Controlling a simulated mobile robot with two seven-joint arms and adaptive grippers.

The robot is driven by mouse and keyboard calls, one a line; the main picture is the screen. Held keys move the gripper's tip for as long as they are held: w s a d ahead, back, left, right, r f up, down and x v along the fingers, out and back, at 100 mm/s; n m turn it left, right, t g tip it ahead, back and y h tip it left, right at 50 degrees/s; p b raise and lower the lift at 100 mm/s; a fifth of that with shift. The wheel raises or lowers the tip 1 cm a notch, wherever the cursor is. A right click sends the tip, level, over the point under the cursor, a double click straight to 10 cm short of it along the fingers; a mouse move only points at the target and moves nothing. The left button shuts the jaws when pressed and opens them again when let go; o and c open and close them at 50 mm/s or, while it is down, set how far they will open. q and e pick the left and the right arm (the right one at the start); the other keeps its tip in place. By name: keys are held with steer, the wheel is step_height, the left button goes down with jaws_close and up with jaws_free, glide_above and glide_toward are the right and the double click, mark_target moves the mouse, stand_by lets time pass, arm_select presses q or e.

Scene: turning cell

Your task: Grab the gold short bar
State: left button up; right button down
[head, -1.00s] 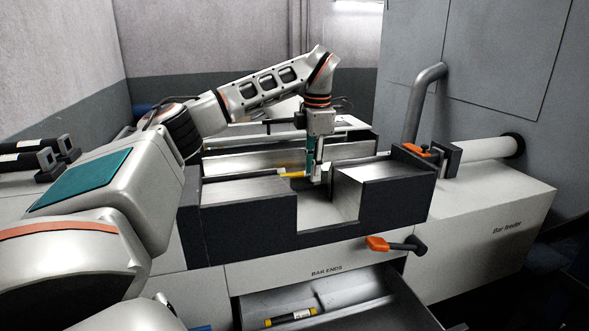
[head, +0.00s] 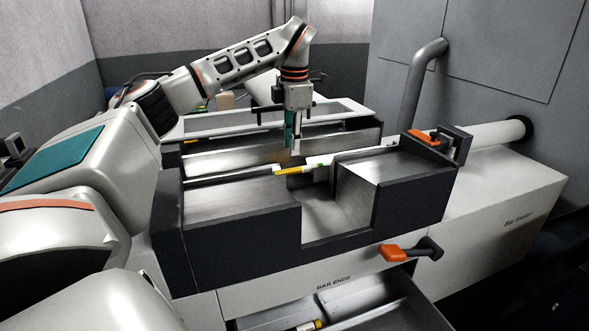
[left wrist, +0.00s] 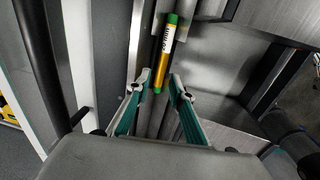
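The gold short bar (head: 289,171), with green ends and a white label, lies in the channel of the dark bar feeder trough (head: 240,232), at its central gap. It also shows in the left wrist view (left wrist: 165,45), pointing away from the gripper. My left gripper (head: 291,150) hangs fingers down just above and behind the bar in the head view. In the left wrist view its two fingers (left wrist: 163,82) are apart, with the bar's near end between or just past the tips. I cannot tell whether they touch it. My right gripper is not in view.
An orange-handled lever (head: 408,251) sticks out at the trough's front, and an orange clamp (head: 427,136) sits at its right end. Below, an open drawer (head: 372,312) holds another bar (head: 310,325), partly cut off. A grey pipe (head: 421,88) rises at the back right.

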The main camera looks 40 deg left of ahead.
mark_target(291, 170)
arm_select(q)
step_height(291, 170, down, 6)
steer(key=shift+s+r, duration=0.1)
steer(key=shift+r, duration=0.1)
steer(key=shift+a+f, duration=0.2)
steer(key=shift+f, duration=0.55)
jaws_close()
